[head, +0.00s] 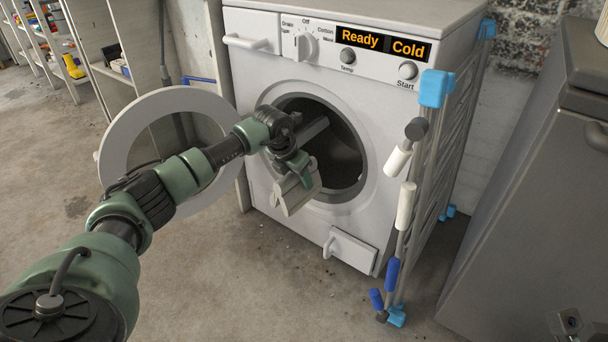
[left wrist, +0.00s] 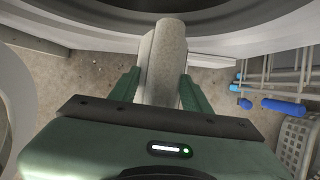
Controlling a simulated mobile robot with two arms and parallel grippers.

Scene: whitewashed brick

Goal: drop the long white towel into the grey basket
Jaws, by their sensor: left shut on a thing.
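My left gripper (head: 296,178) is in front of the round opening of the washing machine (head: 262,95). It is shut on a long pale grey-white piece, which looks like the long white towel (head: 298,196). In the left wrist view the towel (left wrist: 165,62) lies between the two green fingers (left wrist: 158,88) and reaches up toward the drum rim. A grey lattice basket (left wrist: 297,142) shows at the lower right of the left wrist view; its inside is mostly cut off. Part of what seems my right gripper (head: 568,322) is at the lower right corner; its fingers are unclear.
The round washer door (head: 118,150) stands open at the left. A folding drying rack (head: 430,170) with blue fittings leans at the machine's right side. A grey cabinet (head: 530,190) stands at the right. Bare concrete floor (head: 240,285) lies in front.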

